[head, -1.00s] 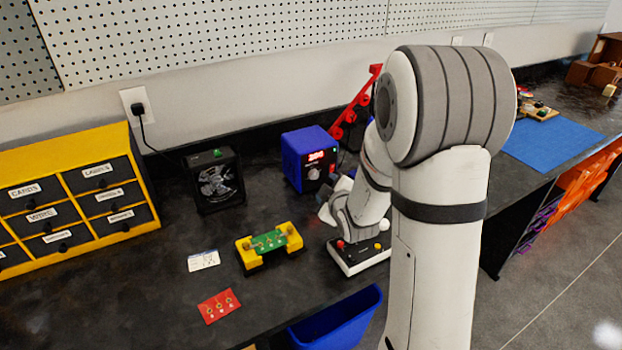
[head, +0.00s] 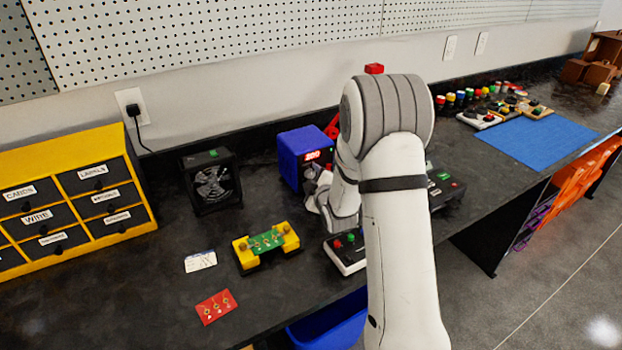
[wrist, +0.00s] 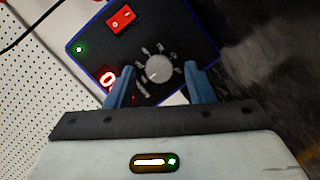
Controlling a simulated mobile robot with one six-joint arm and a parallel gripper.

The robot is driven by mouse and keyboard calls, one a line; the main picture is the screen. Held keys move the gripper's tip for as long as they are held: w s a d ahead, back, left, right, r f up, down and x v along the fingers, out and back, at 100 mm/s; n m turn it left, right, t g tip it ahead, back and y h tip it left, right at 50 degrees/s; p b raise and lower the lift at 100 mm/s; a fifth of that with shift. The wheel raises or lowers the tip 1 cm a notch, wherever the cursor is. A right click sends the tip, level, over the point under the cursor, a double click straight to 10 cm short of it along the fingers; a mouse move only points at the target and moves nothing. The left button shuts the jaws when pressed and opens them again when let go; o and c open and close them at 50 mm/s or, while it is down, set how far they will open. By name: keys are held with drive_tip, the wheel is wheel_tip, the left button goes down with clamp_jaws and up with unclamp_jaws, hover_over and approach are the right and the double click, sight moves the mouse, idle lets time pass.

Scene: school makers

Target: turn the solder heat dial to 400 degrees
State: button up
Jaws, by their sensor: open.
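The blue solder station (head: 291,158) stands at the back of the bench, with a lit red display (head: 313,156) that seems to read 200. In the wrist view its black front panel shows the grey heat dial (wrist: 159,69) with pale marks around it. A red rocker switch (wrist: 121,18) and a green light (wrist: 79,49) are also on the panel. My gripper (wrist: 163,88) is open, its two blue fingers either side of the dial's lower part in the picture. I cannot tell whether they touch it. In the head view my arm hides the dial.
A black fan (head: 212,183) stands left of the station. A yellow holder with a green board (head: 265,244) and a button box (head: 346,250) are in front. A yellow drawer unit (head: 70,205) stands left. Bare bench lies between fan and holder.

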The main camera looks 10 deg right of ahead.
drive_tip(key=c, duration=0.9)
drive_tip(key=shift+a, duration=0.35)
drive_tip(key=shift+c, duration=0.5)
drive_tip(key=shift+d+f, duration=0.1)
drive_tip(key=shift+d, duration=0.25)
drive_tip(key=shift+d+f+m+g+y+b, duration=0.15)
drive_tip(key=shift+m+g+y+b, duration=0.25)
drive_tip(key=shift+m+b, duration=0.7)
drive_tip(key=m+y, duration=0.1)
drive_tip(key=m, duration=0.1)
drive_tip(key=shift+d+m+g, duration=0.15)
drive_tip(key=shift+m+g, duration=0.15)
drive_tip(key=shift+d+m+g+y+p, duration=0.1)
drive_tip(key=shift+m+g+y+p, duration=0.4)
drive_tip(key=shift+m, duration=0.6)
drive_tip(key=shift+y, duration=0.3)
